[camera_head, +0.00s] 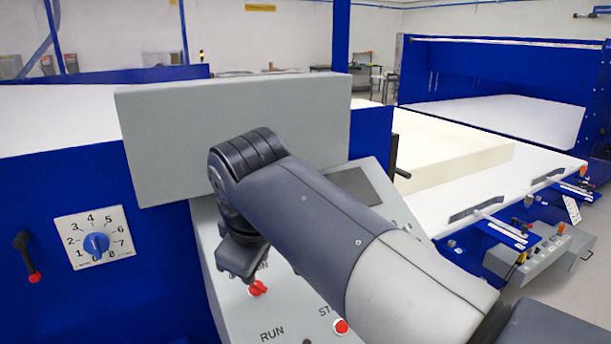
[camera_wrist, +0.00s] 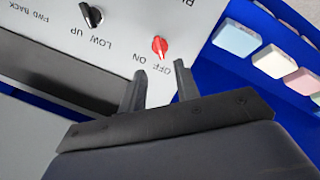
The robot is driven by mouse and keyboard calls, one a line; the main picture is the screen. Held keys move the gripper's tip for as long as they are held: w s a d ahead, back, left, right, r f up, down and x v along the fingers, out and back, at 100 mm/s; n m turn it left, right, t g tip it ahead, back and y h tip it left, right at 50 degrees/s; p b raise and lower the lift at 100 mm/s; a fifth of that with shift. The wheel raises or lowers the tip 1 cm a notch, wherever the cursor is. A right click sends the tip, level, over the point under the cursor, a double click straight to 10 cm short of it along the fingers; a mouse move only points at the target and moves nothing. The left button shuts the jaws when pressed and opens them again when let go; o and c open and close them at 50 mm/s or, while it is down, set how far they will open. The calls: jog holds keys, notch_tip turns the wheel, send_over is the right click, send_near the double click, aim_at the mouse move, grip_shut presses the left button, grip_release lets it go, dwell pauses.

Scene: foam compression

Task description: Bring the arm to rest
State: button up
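My gripper (camera_head: 240,262) hangs from the bent arm over the sloping grey control panel (camera_head: 222,312). In the wrist view its two dark fingers (camera_wrist: 160,80) stand apart with a gap and nothing between them. A red knob (camera_wrist: 159,46) labelled OFF and ON lies just beyond the fingertips. It also shows in the head view (camera_head: 258,288), right below the gripper; whether they touch I cannot tell. A black knob (camera_wrist: 91,15) by the LOW and UP labels is at upper left in the wrist view.
A red button (camera_head: 341,326) sits on the panel's lower right. A blue dial (camera_head: 96,243) and black lever (camera_head: 27,250) are on the blue machine at left. A cream foam slab (camera_head: 455,155) lies on a white table at right. Coloured blocks (camera_wrist: 236,38) line a blue surface.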

aim_at(256, 283)
jog(key=x, duration=0.8)
jog(key=shift+r, duration=0.1)
jog(key=shift+s+r, duration=0.1)
